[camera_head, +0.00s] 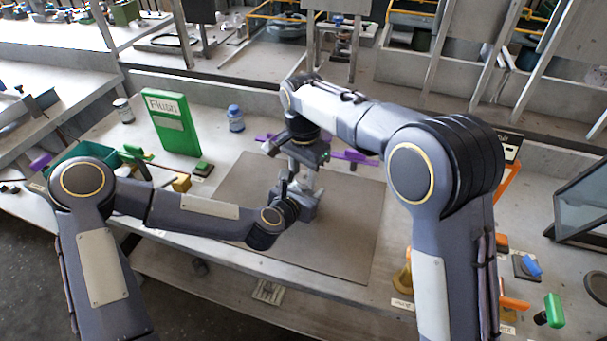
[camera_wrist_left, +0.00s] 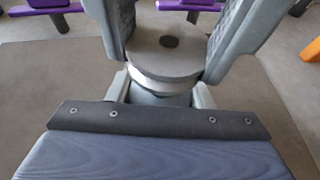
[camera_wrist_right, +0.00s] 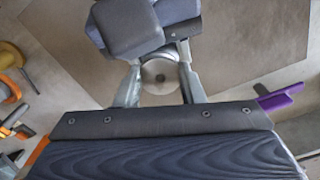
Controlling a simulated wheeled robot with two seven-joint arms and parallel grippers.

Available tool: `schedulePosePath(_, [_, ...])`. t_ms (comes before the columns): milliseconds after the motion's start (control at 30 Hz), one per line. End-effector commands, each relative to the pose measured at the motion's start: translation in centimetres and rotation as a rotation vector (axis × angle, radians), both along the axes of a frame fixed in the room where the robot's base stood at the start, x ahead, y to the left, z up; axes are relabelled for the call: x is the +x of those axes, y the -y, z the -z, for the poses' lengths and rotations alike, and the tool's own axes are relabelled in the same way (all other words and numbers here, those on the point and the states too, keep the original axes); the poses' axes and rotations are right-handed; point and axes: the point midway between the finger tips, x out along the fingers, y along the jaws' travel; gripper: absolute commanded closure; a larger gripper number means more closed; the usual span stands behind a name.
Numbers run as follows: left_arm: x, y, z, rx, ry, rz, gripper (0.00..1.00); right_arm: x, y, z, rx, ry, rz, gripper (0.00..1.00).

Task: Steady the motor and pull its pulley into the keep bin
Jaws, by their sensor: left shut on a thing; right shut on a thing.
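In the left wrist view the motor (camera_wrist_left: 165,98) is a grey upright body, mostly hidden, between the fingers of my left gripper (camera_wrist_left: 162,92), which is shut on it. The pulley (camera_wrist_left: 185,60) is a round grey disc with a dark centre hole above it. The fingers on both sides of the disc appear to be my right gripper's. In the right wrist view the pulley (camera_wrist_right: 160,90) sits between the tips of my right gripper (camera_wrist_right: 160,80), shut on it. In the head view both hands meet over the mat and mostly hide the motor and pulley.
A brown mat (camera_head: 350,245) lies under the work. Purple bars (camera_head: 352,158) stand behind it. At left are a dark green bin (camera_head: 78,156), a green sign (camera_head: 172,122) and a blue bottle (camera_head: 236,118). Orange and green items lie at right. The mat's front is clear.

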Motion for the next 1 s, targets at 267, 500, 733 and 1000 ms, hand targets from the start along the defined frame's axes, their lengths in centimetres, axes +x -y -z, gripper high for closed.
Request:
schedulePosePath(267, [0.0,0.0,-0.1,0.000,0.001,0.000,0.95,0.0,0.0,-0.3,0.000,0.001,0.000,0.92])
schedulePosePath(500, [0.0,0.0,0.0,0.000,0.001,0.000,0.95,0.0,0.0,-3.2,0.002,0.003,0.000,0.92])
schedulePosePath(733, [0.0,0.0,-0.1,0.000,0.001,0.000,0.95,0.0,0.0,-4.1,0.000,0.000,0.000,0.92])
schedulePosePath(1000, [0.0,0.0,0.0,0.000,0.001,0.000,0.33,0.0,0.0,-4.0,0.000,0.000,0.000,0.92])
